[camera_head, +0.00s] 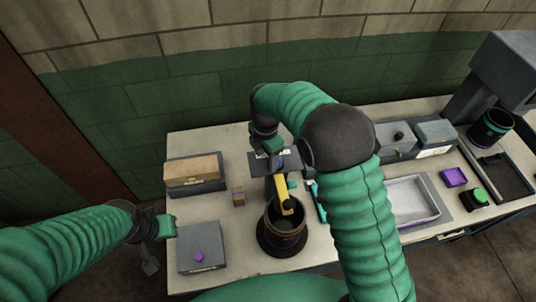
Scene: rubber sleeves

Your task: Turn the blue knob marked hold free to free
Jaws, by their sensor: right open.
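I cannot make out a clearly blue knob marked hold free. A dark plate (288,158) with a small pale label, too small to read, stands behind the black pot (284,228). My right gripper (267,146) is open, pointing down at this plate and covering part of it; contact cannot be told. A yellow arm-like piece (282,191) reaches from below the plate to the pot.
A brown block on a dark base (195,184) and a small brown block (239,196) are on the pale table (215,140). Right of my right arm are a metal tray (412,203), a purple box (453,177), a green-topped jar (481,195) and a grey machine (500,75).

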